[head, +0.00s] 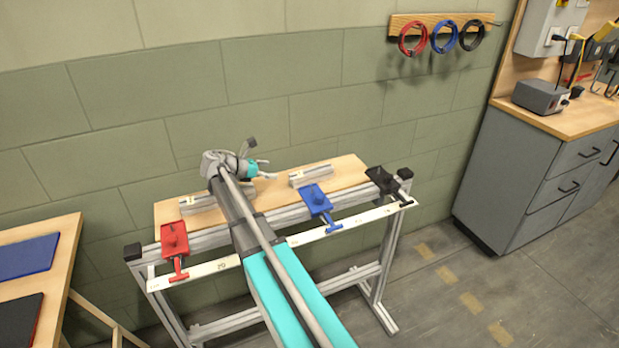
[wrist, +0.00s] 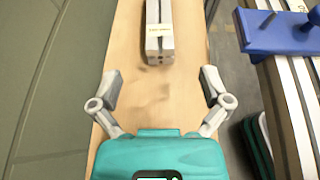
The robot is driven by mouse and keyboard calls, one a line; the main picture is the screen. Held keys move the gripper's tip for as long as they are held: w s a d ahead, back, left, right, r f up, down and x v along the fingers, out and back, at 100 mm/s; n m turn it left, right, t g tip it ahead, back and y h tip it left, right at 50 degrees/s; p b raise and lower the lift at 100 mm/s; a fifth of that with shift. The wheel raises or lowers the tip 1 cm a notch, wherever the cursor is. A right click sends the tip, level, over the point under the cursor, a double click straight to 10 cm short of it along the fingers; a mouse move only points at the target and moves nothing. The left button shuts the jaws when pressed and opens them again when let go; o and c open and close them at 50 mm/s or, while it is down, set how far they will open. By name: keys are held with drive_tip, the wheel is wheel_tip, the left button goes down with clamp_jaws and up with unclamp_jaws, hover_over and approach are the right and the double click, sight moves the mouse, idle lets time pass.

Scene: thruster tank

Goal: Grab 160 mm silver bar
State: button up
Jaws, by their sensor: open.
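A short silver bar (head: 311,176) with a pale label lies on the right half of the wooden bench top. In the wrist view a labelled silver bar (wrist: 159,35) lies straight ahead, end-on, beyond my fingertips; it appears to be this one. Another silver bar (head: 192,206) lies on the left half, partly hidden behind my arm. The label text is too small to read, so I cannot tell either length. My gripper (head: 269,169) is above the bench between the bars. In the wrist view my gripper (wrist: 160,76) is open and empty, its fingers wide apart.
Red (head: 174,240), blue (head: 315,200) and black (head: 382,181) clamps sit along the front rail, above a white marked strip (head: 215,266). The blue clamp (wrist: 278,33) is at the right in the wrist view. A green wall (head: 230,120) stands close behind.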

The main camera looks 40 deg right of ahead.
drive_tip(key=b, duration=0.3)
approach(307, 172)
drive_tip(key=x, duration=0.2)
drive_tip(key=shift+s+d+f, duration=0.1)
drive_tip(key=shift+d+f, duration=0.15)
drive_tip(key=shift+f, duration=0.05)
drive_tip(key=shift+x, duration=0.8)
drive_tip(key=shift+d, duration=0.1)
drive_tip(key=shift+b+x, duration=1.05)
drive_tip(key=shift+x, duration=1.45)
drive_tip(key=shift+r, duration=0.15)
clamp_jaws()
